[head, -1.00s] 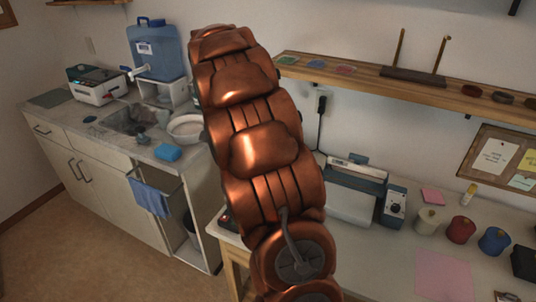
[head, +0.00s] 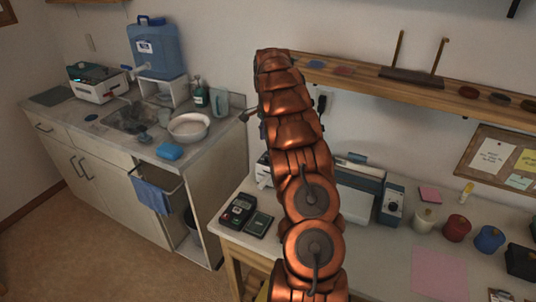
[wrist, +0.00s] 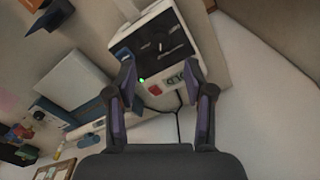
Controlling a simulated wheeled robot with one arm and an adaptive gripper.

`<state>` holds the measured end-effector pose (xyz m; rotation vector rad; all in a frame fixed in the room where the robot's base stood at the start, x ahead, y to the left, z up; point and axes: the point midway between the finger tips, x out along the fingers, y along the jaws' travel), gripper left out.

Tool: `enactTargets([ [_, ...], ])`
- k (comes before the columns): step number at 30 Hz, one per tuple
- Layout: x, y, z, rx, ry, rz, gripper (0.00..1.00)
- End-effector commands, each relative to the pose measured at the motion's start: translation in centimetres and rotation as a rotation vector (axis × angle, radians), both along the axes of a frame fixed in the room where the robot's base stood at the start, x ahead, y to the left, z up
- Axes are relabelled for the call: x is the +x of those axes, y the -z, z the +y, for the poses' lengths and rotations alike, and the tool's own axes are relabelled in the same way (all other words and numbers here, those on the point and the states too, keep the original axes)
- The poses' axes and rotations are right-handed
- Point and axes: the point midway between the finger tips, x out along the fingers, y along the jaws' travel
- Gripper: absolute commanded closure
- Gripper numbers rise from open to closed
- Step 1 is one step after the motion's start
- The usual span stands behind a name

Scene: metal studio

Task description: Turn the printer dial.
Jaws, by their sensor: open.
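In the wrist view a white machine with a dark front panel (wrist: 152,42) lies ahead of and between my fingers. The panel has thin white marks, a lit green light, a red button (wrist: 154,90) and a small display. My gripper (wrist: 161,72) is open and empty, its fingertips apart near the panel's lower edge; contact cannot be told. In the head view my arm mostly hides this machine (head: 263,170). A pale and blue-grey machine (head: 357,200) stands to its right, with a round dial (head: 393,207) on its side panel. I cannot tell which is the printer.
A wall shelf (head: 440,90) runs above the bench. A black handheld device (head: 238,210) lies at the bench's left end. Coloured spools (head: 457,228) and a pink sheet (head: 438,272) lie at right. A sink counter (head: 105,125) stands at left, with floor between.

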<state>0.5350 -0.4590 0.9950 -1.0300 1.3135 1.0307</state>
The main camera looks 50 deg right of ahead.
Motion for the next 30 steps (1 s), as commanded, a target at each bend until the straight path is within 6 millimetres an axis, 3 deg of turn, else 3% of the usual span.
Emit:
enactTargets([
  [18, 0.0, 6.9, -0.1, 0.001, 0.002, 0.001, 0.47],
  [30, 0.0, 7.7, 0.0, 0.0, 0.001, -0.001, 0.47],
])
